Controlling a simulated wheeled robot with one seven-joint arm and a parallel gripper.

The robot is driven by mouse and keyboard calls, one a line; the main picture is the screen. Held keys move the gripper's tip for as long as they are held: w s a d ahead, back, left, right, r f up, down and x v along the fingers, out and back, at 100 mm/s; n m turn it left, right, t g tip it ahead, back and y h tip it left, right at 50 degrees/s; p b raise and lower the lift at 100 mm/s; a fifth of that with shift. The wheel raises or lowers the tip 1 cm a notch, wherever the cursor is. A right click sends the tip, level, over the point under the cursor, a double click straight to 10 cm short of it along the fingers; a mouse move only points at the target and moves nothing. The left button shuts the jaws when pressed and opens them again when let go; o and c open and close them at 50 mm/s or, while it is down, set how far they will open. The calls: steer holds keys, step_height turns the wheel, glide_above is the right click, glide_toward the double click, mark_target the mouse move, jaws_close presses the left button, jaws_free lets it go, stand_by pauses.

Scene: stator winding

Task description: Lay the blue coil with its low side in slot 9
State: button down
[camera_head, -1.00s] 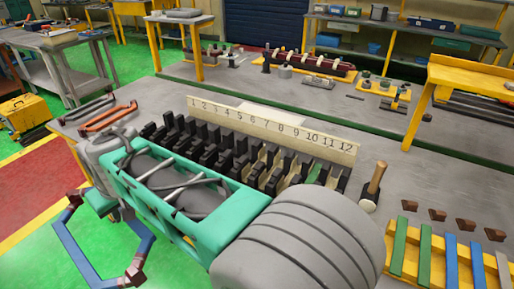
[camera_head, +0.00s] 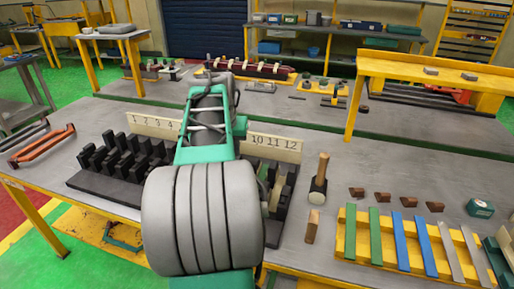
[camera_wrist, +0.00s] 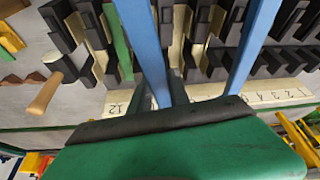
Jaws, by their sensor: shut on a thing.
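The blue coil (camera_wrist: 148,50) shows in the wrist view as two long blue sides, one left of the middle and one towards the right. My gripper (camera_wrist: 158,92) is shut on the coil; the dark fingers sit at the left side and hide part of it. Both sides pass over the black toothed stator (camera_wrist: 225,25), and I cannot tell how high. In the head view the stator (camera_head: 118,162) stands before a numbered strip (camera_head: 275,143). My arm hides the coil, my gripper and the middle numbers, including 9. Cream liners and a green strip (camera_wrist: 117,42) sit in slots near 12.
A yellow rack (camera_head: 350,232) of coloured strips and several brown blocks lie further right. Red coils (camera_head: 42,146) lie at the left. The bench behind the strip holds other parts.

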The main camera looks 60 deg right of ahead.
steer(key=m, duration=0.2)
glide_above(260, 181)
steer(key=shift+g, duration=0.4)
steer(key=shift+a+f+b, duration=0.2)
steer(key=shift+f+b, duration=1)
steer(key=shift+f, duration=0.15)
steer(key=shift+a+f+b, duration=0.2)
steer(key=shift+f+b, duration=0.95)
steer(key=shift+f, duration=0.2)
steer(key=shift+f, duration=0.4)
steer(key=shift+a+f+b, duration=0.1)
steer(key=shift+f+b, duration=2.15)
steer(key=shift+f, duration=0.45)
steer(key=shift+s+f, duration=0.1)
steer(key=shift+f, duration=0.2)
